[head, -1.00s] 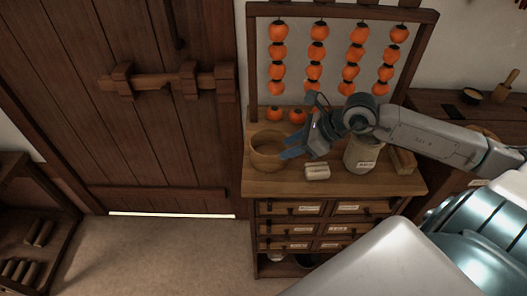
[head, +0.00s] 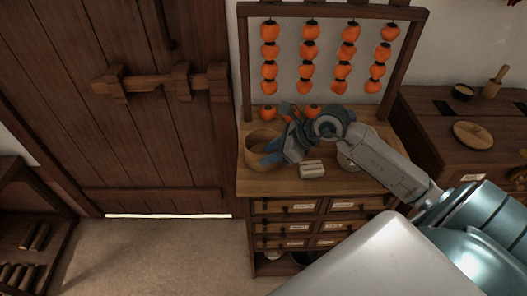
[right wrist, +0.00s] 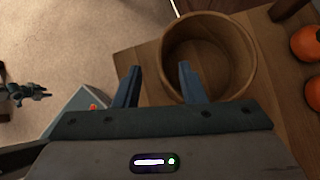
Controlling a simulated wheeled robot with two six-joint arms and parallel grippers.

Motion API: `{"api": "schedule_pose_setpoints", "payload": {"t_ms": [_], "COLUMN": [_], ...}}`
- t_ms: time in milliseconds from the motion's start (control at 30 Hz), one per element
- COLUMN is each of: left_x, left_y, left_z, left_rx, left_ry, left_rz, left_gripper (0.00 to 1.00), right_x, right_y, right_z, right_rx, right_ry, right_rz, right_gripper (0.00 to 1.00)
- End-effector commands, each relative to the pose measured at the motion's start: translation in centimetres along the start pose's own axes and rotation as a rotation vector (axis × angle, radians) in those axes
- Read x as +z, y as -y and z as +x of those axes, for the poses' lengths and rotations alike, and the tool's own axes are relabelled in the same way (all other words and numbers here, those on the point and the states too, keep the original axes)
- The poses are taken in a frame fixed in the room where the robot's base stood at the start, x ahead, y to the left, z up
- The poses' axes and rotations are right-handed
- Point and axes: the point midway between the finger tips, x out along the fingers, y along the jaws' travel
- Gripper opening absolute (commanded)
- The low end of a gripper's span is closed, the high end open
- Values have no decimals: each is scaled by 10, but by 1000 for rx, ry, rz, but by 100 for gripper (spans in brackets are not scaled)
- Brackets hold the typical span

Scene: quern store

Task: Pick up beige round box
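The beige round box (head: 258,153) is an open-topped round wooden tub at the left of the cabinet top. In the right wrist view the beige round box (right wrist: 250,65) shows its rim and empty inside. My right gripper (head: 270,154) is open, with blue fingers apart and nothing held. In the right wrist view my right gripper (right wrist: 161,76) has one finger overlapping the box's near left rim and the other left of it, over the cabinet edge; contact cannot be told. What looks like my left gripper (right wrist: 30,92) is small at the left edge there; its fingers are unclear.
A small pale labelled block (head: 312,169) sits right of the box on the cabinet top (head: 275,184). A pale jar (head: 345,161) is mostly behind my right arm. Orange persimmons (head: 311,51) hang on a wooden frame; several lie behind the box. Open floor (head: 160,250) lies left.

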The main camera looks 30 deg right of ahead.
Motion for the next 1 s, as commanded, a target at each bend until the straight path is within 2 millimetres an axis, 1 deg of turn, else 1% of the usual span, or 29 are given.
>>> {"api": "schedule_pose_setpoints", "payload": {"t_ms": [167,400,600,733,933,967,1000], "left_x": [-1,-3,-4,-4,-4,-4,-4], "left_y": [2,3,3,3,3,3,3], "left_z": [-7,-22,-26,-27,-26,-26,-26], "left_rx": [-1,-1,-1,-1,-1,-1,-1], "left_ry": [-1,-1,-1,-1,-2,-2,-2], "left_rz": [0,0,0,0,0,0,0], "left_gripper": [41,41,41,41,41,41,41], "right_x": [1,-1,-2,-3,-4,-4,-4], "right_y": [1,4,5,5,5,5,5], "right_z": [7,30,48,52,52,52,52], "right_rx": [1,3,0,0,0,0,0], "right_ry": [1,2,2,0,-1,-1,-1], "right_rz": [4,7,2,1,0,0,0], "right_gripper": [37,37,37,37,37,35,27]}}
